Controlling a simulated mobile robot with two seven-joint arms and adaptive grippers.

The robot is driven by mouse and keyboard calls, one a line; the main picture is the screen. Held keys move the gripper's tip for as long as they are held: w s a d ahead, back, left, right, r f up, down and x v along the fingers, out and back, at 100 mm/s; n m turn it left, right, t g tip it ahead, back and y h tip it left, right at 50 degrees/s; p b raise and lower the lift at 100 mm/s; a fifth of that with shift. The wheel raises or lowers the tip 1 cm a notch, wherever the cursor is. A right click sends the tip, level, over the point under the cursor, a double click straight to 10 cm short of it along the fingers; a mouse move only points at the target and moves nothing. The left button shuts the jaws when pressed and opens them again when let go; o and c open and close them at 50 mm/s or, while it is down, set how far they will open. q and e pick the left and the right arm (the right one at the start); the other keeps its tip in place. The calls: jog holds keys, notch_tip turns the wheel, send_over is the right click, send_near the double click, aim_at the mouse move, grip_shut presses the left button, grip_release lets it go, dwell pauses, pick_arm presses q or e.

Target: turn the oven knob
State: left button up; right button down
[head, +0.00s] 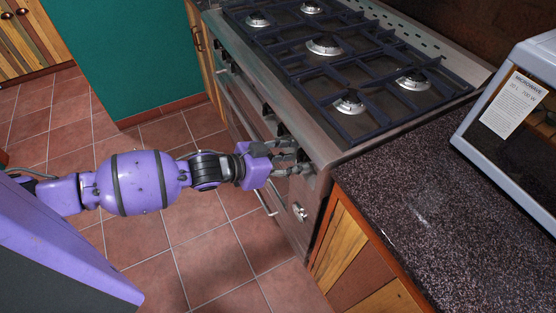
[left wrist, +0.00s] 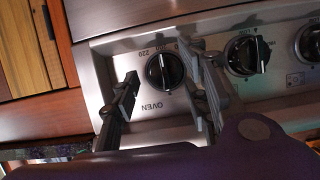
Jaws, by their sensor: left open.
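The oven knob (left wrist: 165,72) is a round black knob on the steel control panel, with OVEN printed upside down beside it in the left wrist view. My left gripper (left wrist: 163,78) is open, with one finger on each side of the knob. I cannot tell whether either finger touches it. In the head view my left gripper (head: 290,160) is at the near end of the stove's front panel, and the oven knob is hidden or too small to make out there. My right gripper is not in view.
Other black knobs (left wrist: 248,54) sit along the panel to the right in the left wrist view. The stove top (head: 325,75) carries several burners. A dark counter (head: 420,190) with a microwave (head: 520,110) is at right. The tiled floor (head: 205,240) in front is clear.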

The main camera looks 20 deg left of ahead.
pick_arm(q)
jog(key=v, duration=1.1)
jog(key=shift+s+f, duration=0.1)
